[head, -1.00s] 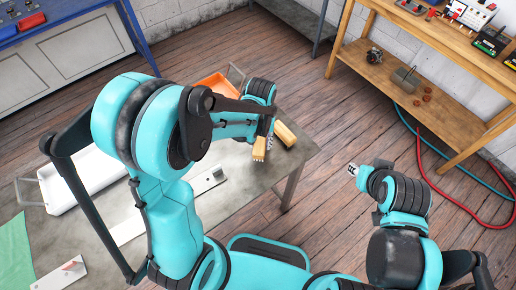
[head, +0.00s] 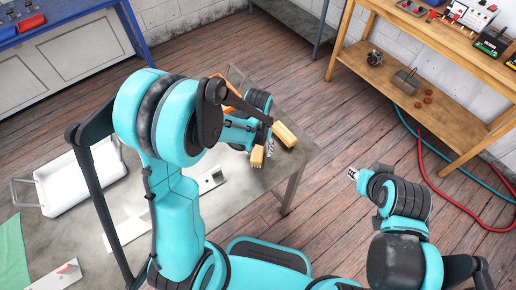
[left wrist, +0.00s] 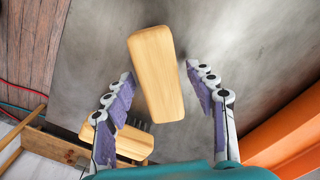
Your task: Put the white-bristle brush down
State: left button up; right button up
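The white-bristle brush (head: 257,156), with a pale wooden back, is near the grey table's right end. In the left wrist view its wooden back (left wrist: 157,75) is between my left fingers, with a gap on either side; its bristles are hidden there. My left gripper (left wrist: 159,75) is open around it. In the head view the left gripper (head: 269,146) is partly covered by its own arm. A second wooden brush (head: 285,135) lies just beside, and its dark bristles show in the left wrist view (left wrist: 120,140). My right gripper (head: 353,173) is over the floor, too small to read.
The grey table (head: 300,158) ends just right of the brushes. An orange bin (left wrist: 290,135) is close to my left gripper. A white tray (head: 60,185) and a green cloth (head: 12,255) are at the left. A wooden bench (head: 450,100) stands at the right.

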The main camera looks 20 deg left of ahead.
aim_at(258, 149)
pick_arm(q)
jog(key=shift+r, duration=0.1)
jog(key=shift+r+p, duration=0.25)
jog(key=shift+p, duration=0.05)
notch_tip(258, 149, up, 12)
jog(key=f+p, duration=0.1)
jog(key=p, duration=0.2)
jog(key=s+a+r+t, duration=0.2)
jog(key=s+r+t, duration=0.1)
jog(key=s+r, duration=0.1)
jog(key=s+a+r+m+t, duration=0.1)
jog(key=s+a+r+t, duration=0.1)
jog(key=s+r+t, duration=0.2)
jog(key=shift+s+a+r, duration=0.35)
jog(key=shift+s+r, duration=0.4)
jog(key=shift+s, duration=0.4)
notch_tip(258, 149, down, 8)
jog(key=b, duration=0.7)
jog(key=shift+r, duration=0.15)
